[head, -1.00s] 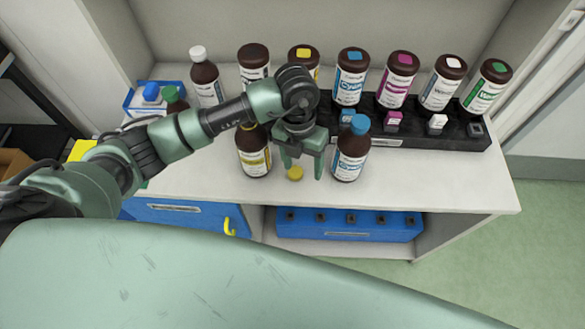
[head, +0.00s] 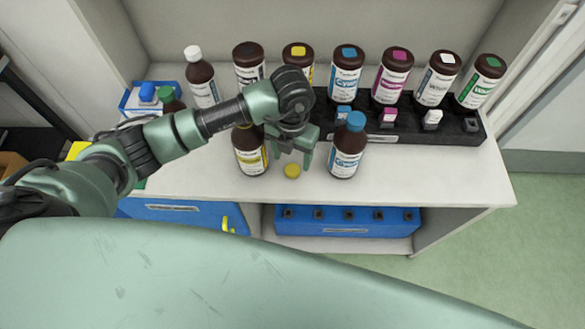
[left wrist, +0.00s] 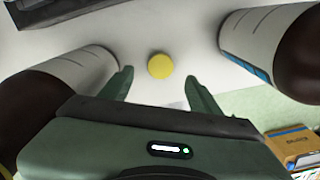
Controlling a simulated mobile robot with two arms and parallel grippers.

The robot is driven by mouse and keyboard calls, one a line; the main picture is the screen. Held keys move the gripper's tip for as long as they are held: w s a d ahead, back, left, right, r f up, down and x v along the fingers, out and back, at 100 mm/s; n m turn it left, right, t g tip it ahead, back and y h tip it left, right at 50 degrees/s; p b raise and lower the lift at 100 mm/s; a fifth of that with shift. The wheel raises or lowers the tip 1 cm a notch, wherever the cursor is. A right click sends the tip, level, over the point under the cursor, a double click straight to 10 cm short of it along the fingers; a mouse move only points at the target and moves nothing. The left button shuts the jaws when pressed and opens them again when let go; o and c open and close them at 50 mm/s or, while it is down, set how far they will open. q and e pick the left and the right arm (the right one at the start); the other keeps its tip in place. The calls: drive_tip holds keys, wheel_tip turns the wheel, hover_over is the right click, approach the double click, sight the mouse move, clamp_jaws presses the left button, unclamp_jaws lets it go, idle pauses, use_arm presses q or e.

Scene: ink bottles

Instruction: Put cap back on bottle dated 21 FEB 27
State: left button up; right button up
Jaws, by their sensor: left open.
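A small yellow cap (head: 292,171) lies on the white counter; it also shows in the left wrist view (left wrist: 160,66). My left gripper (head: 293,162) is open and empty. Its fingertips stand to either side of the cap in the picture, the cap lying slightly beyond them in the left wrist view. A brown bottle with a yellow label (head: 251,158) stands upright left of the cap; my arm hides its top. A brown bottle with a cyan label and blue cap (head: 346,150) stands right of the cap. No printed date is legible. My right gripper does not show.
A black rack (head: 400,133) at the back holds small coloured blocks, with several brown bottles behind it. A white-capped bottle (head: 202,82) and a blue-and-white box (head: 135,103) stand at the left. The counter's front right is clear. Blue bins sit below.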

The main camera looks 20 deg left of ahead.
sight(292, 169)
use_arm(q)
drive_tip(key=shift+f, duration=0.25)
wheel_tip(292, 169, down, 4)
drive_tip(key=shift+r+p, duration=0.15)
drive_tip(key=shift+p, duration=0.85)
drive_tip(key=shift+f, duration=0.5)
clamp_jaws()
drive_tip(key=shift+w, duration=0.1)
wheel_tip(292, 169, up, 20)
drive_tip(key=b, duration=0.3)
